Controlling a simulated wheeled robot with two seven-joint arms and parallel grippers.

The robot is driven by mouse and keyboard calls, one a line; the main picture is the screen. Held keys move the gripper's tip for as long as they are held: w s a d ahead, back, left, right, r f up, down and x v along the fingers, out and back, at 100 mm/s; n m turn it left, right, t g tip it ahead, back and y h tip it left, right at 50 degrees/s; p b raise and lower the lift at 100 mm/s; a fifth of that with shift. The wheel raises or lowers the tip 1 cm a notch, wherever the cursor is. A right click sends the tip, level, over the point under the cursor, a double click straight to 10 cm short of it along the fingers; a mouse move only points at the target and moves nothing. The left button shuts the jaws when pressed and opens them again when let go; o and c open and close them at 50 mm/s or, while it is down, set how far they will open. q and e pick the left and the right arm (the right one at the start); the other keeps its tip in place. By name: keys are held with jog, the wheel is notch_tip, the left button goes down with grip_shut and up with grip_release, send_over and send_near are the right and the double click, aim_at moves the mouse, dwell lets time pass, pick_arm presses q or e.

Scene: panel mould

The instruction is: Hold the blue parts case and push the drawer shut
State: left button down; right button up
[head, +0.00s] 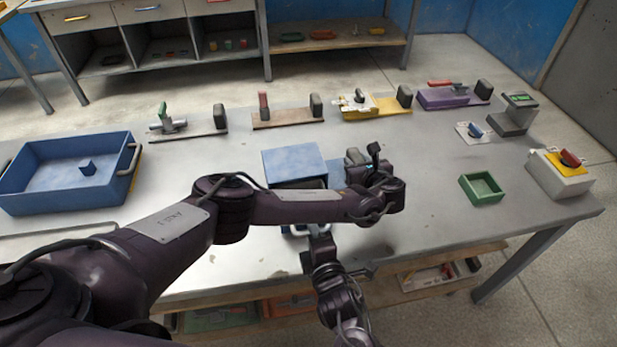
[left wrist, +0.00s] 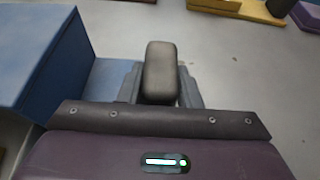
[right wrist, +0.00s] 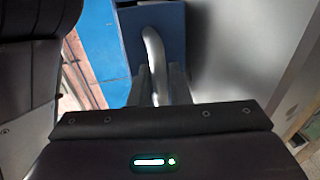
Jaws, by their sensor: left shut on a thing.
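The blue parts case (head: 295,161) stands on the table, with a dark opening visible below its top. My left arm crosses in front and hides much of its front. My left gripper (head: 357,168) is shut on the dark upright grip (left wrist: 161,70) on the blue plate (left wrist: 108,78) beside the case. The drawer's pale curved handle (head: 304,230) shows below my left arm. My right gripper (right wrist: 160,88) has its fingers closed around this handle (right wrist: 153,48), against a blue face (right wrist: 182,45). How far the drawer stands out is hidden.
A blue tray (head: 65,196) stands at the left. Several fixtures on boards, including a purple one (head: 452,97), line the back. A green tray (head: 481,188) and a grey box with a red knob (head: 559,178) are at the right.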

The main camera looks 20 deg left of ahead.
grip_shut()
jog(key=x, duration=0.3)
jog(key=r+x, duration=0.1)
jog(key=x, duration=0.2)
jog(key=r+x, duration=0.1)
jog(key=x, duration=0.2)
jog(key=shift+w+a+f, duration=0.1)
jog(key=shift+w+a, duration=0.05)
jog(key=shift+w, duration=0.15)
grip_release()
